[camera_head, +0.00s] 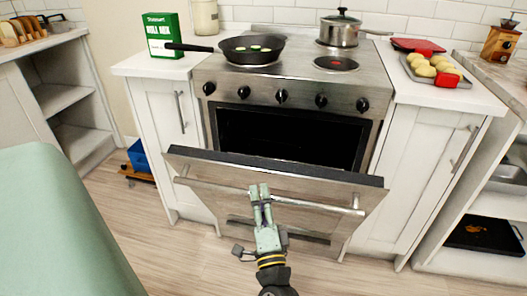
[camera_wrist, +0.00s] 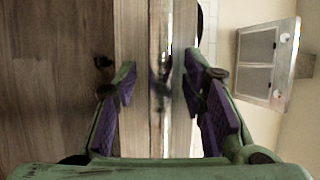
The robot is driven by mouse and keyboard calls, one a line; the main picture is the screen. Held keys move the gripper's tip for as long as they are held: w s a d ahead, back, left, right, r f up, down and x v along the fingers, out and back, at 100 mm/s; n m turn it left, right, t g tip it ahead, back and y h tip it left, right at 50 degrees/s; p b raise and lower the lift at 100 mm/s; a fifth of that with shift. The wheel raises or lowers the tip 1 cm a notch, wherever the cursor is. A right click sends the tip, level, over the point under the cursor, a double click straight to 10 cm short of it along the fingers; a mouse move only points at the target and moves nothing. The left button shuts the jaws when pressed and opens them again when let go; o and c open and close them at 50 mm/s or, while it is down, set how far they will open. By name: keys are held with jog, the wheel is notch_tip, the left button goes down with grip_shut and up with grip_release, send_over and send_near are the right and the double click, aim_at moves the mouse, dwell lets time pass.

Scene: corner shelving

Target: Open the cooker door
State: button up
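The cooker door (camera_head: 225,183) is partly open. It hinges at the bottom and its top edge leans out toward me, with the dark oven interior (camera_head: 290,135) showing above it. A metal bar handle (camera_head: 320,205) runs across the door's front. My gripper (camera_head: 260,190) is at the middle of this handle. In the wrist view, my gripper's fingers (camera_wrist: 160,85) stand apart with purple pads, one on each side of the shiny handle strip (camera_wrist: 159,130). A gap shows between each pad and the strip. Whether the fingertips touch the door is unclear.
The cooker top holds a frying pan (camera_head: 250,50) and a steel pot (camera_head: 340,30). White cabinets (camera_head: 165,110) flank the cooker on both sides. A pale green surface (camera_head: 60,225) fills the lower left. The wooden floor (camera_head: 200,260) before the door is clear.

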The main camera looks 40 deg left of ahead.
jog(key=v, duration=0.7)
jog(key=shift+c, duration=0.3)
